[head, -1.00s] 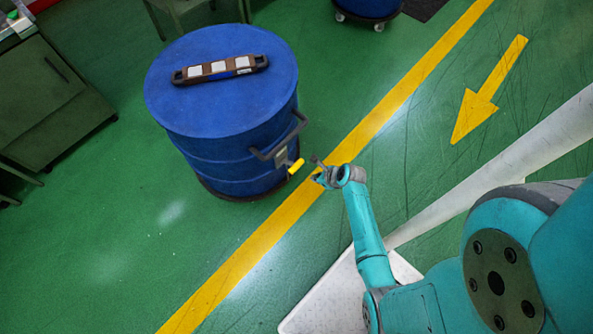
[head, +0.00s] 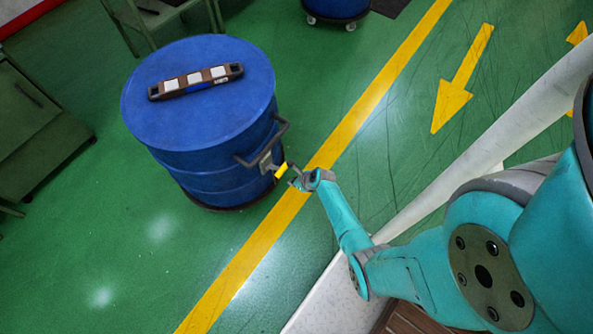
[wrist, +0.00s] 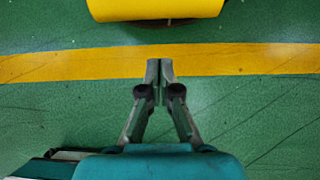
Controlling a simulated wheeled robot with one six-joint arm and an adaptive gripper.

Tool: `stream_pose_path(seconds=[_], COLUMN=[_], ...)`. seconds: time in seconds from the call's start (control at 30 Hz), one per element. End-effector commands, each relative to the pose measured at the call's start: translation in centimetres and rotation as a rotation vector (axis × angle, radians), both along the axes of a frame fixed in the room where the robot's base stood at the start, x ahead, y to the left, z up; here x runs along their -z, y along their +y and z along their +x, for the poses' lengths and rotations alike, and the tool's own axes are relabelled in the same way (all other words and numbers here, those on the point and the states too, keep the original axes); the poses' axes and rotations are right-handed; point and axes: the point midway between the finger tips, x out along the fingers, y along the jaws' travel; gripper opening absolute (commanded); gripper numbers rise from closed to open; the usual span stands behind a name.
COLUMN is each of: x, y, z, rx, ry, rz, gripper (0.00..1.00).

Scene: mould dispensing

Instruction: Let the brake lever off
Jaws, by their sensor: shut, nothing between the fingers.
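The brake lever is a yellow grip (head: 281,170) on a grey bracket at the lower right side of a blue drum (head: 198,105). In the wrist view the yellow lever (wrist: 155,9) lies across the top edge, cut off by the frame. My gripper (head: 293,168) is just right of the lever in the head view. In the wrist view my gripper (wrist: 160,65) has its fingertips together with nothing between them. A gap shows between the fingertips and the lever in that view. The drum's dark handle (head: 265,143) is above the lever.
A brown level-like tool (head: 196,81) lies on the drum lid. A yellow floor line (head: 345,125) runs past the drum's right side. A second blue drum on casters (head: 338,8) stands at the top. A green cabinet (head: 38,120) is at left. Floor in front is clear.

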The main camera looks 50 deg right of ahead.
Motion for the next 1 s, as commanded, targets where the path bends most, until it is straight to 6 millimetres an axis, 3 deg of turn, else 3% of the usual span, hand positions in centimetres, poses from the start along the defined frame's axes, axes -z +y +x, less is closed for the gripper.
stream_pose_path(seconds=[0.07,0.5,1.0], x=[0.5,-2.6,-3.3], y=[0.0,0.1,0.1], z=[0.4,2.5,2.9], rx=[-0.001,0.0,-0.001], ry=[0.001,0.0,0.0], rz=[-0.001,-0.001,-0.001], gripper=[0.0,0.0,0.0])
